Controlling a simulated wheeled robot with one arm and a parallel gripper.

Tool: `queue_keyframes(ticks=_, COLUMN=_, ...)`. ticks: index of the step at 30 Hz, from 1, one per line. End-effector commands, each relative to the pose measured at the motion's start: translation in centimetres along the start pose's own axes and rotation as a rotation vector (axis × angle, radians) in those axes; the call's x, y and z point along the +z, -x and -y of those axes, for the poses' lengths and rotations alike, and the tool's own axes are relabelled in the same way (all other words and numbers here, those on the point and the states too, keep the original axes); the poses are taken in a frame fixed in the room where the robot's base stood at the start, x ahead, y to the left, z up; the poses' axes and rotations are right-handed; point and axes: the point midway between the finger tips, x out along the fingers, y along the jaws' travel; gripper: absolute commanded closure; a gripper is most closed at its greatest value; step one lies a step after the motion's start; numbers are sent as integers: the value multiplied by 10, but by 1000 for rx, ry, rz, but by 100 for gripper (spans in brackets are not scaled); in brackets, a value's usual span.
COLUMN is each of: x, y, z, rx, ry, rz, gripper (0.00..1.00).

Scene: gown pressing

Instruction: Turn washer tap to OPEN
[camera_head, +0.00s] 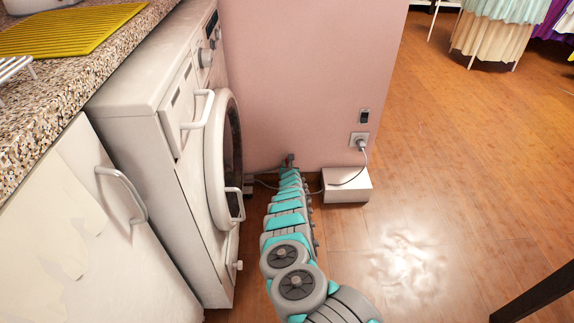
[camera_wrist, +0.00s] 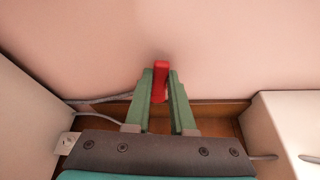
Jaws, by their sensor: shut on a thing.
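The red tap handle (camera_wrist: 161,80) stands upright against the pink wall in the wrist view, just above the skirting. My gripper (camera_wrist: 160,92) is closed around it, with one green finger on each side. The tap's body behind the fingers is hidden. In the head view my arm reaches low along the floor to the wall beside the washer (camera_head: 135,105).
The washer stands left of my arm, its round door (camera_head: 222,160) facing it. A white box (camera_head: 346,186) sits on the floor at the right by the wall, under a plugged socket (camera_head: 359,141). A grey cable (camera_wrist: 95,101) runs along the wall. Wooden floor (camera_head: 450,180) is free at the right.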

Motion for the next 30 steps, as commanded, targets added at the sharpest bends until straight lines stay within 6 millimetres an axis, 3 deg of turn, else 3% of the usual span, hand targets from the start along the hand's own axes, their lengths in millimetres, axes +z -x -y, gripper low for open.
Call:
queue_keyframes(ticks=2, x=-1, y=0, z=0, rx=0, ry=2, rz=-2, gripper=100)
queue_keyframes(ticks=3, x=-2, y=0, z=0, rx=0, ry=2, rz=-2, gripper=77)
queue_keyframes(ticks=11, x=-1, y=0, z=0, rx=0, ry=1, rz=-1, gripper=48)
queue_keyframes(ticks=22, x=0, y=3, z=0, rx=0, ry=1, rz=-1, gripper=48)
queue_keyframes(ticks=30, x=-2, y=28, z=-2, rx=1, ry=-1, rz=-5, gripper=48)
